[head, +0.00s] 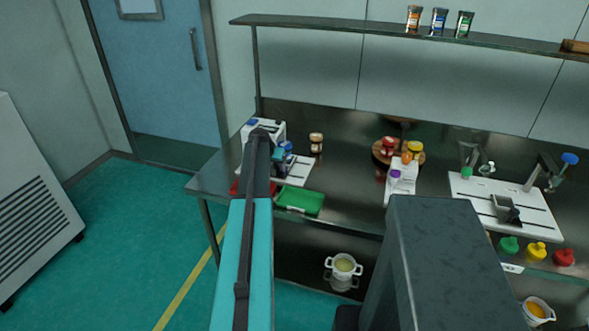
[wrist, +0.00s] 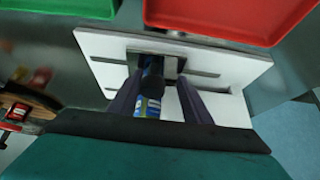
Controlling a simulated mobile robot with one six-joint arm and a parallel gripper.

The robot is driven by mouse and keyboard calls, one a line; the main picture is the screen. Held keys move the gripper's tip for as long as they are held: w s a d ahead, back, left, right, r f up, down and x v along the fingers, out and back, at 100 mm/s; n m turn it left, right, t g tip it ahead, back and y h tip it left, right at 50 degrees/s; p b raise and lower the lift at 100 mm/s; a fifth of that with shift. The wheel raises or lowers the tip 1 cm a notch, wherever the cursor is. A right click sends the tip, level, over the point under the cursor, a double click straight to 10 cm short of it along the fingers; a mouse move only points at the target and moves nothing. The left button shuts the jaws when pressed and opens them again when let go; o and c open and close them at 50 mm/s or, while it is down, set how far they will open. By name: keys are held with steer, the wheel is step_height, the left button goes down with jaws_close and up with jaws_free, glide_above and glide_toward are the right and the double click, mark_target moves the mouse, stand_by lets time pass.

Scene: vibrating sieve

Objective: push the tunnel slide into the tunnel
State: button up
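A white slotted board (wrist: 235,75) fills the middle of the wrist view; in the head view its edge (head: 300,170) shows on the bench at left, partly hidden by my arm. A small grey frame, perhaps the tunnel, stands on it (wrist: 170,62). A dark cylinder with a blue and green label (wrist: 150,88) lies between my fingers, its far end at that frame. I cannot tell whether it is part of the tunnel slide. My gripper (wrist: 160,78) is open over the board, its two fingers apart, with a gap beside the right finger. Contact cannot be made out.
A red tray (wrist: 230,18) and a green tray (head: 299,202) lie beside the board at the bench's front edge. A white box with a blue top (head: 275,127) is behind it. A brown-capped jar (head: 316,142) and a round wooden stand (head: 380,155) are to the right.

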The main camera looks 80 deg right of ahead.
steer(key=shift+w+d+b, duration=0.15)
steer(key=shift+w+d, duration=0.05)
steer(key=shift+w, duration=0.85)
steer(key=shift+w+d+b, duration=0.1)
steer(key=shift+w+d, duration=0.1)
steer(key=shift+w, duration=0.85)
steer(key=shift+w+d+b, duration=0.15)
steer(key=shift+w+d, duration=0.05)
steer(key=shift+w, duration=0.85)
steer(key=o, duration=1.2)
steer(key=s+p+v, duration=0.1)
steer(key=p+v, duration=0.1)
steer(key=v, duration=0.7)
steer(key=shift+w+p, duration=0.3)
steer(key=shift+w, duration=0.15)
